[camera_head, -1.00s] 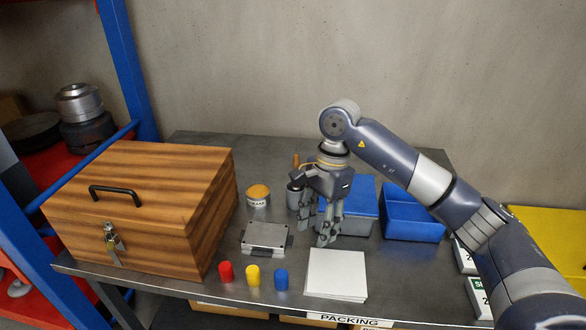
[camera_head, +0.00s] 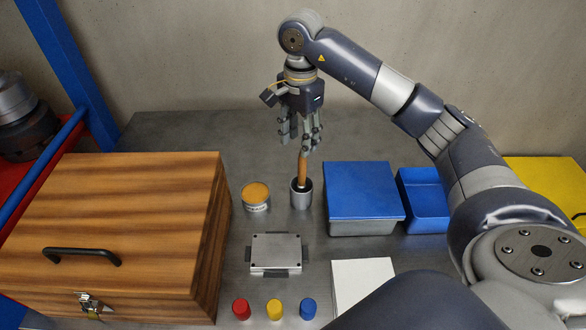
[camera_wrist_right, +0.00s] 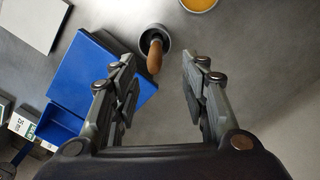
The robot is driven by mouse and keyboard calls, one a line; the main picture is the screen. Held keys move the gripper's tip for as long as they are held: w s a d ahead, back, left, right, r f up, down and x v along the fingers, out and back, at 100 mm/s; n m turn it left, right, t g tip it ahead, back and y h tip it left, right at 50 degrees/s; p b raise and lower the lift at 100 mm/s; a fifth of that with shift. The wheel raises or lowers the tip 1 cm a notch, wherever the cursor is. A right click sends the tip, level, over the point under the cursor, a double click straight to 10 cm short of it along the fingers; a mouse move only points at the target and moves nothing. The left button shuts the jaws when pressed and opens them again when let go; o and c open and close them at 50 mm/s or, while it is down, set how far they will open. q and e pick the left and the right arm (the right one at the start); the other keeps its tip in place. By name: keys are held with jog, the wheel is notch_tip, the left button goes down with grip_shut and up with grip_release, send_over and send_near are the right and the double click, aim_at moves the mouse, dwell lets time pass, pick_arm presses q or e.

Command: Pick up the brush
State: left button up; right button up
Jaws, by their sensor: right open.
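The brush shows as a wooden handle (camera_head: 303,170) standing up out of a small grey metal cup (camera_head: 300,194) at the middle of the table. Its lower end is hidden inside the cup. My right gripper (camera_head: 299,145) is open and empty, just above the handle's top in the head view. In the right wrist view the handle (camera_wrist_right: 154,58) lies ahead of and between the two spread fingers (camera_wrist_right: 160,85), apart from both, with the cup (camera_wrist_right: 155,38) behind it. My left gripper is not in view.
A round tin with an orange top (camera_head: 256,196) stands left of the cup, and a blue-lidded box (camera_head: 362,190) stands right of it. A metal plate (camera_head: 276,252), red, yellow and blue small cylinders (camera_head: 275,309) and white sheets (camera_head: 362,283) lie in front. A wooden case (camera_head: 120,220) fills the left.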

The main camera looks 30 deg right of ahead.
aim_at(302, 165)
jog(key=f, duration=0.2)
jog(key=s+f+p, duration=0.1)
jog(key=shift+s+f, duration=0.1)
jog(key=shift+f, duration=0.25)
jog(key=shift+w+f, duration=0.25)
jog(key=shift+f, duration=0.05)
jog(key=f+p, duration=0.1)
jog(key=f, duration=0.1)
jog(key=f+p, duration=0.1)
jog(key=f, duration=0.1)
jog(key=shift+s+d+p, duration=0.15)
jog(key=shift+d+p, duration=0.15)
jog(key=shift+w+f, duration=0.2)
jog(key=shift+f, duration=0.25)
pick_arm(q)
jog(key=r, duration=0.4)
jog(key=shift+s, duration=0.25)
pick_arm(e)
jog(key=shift+s, duration=0.1)
grip_shut()
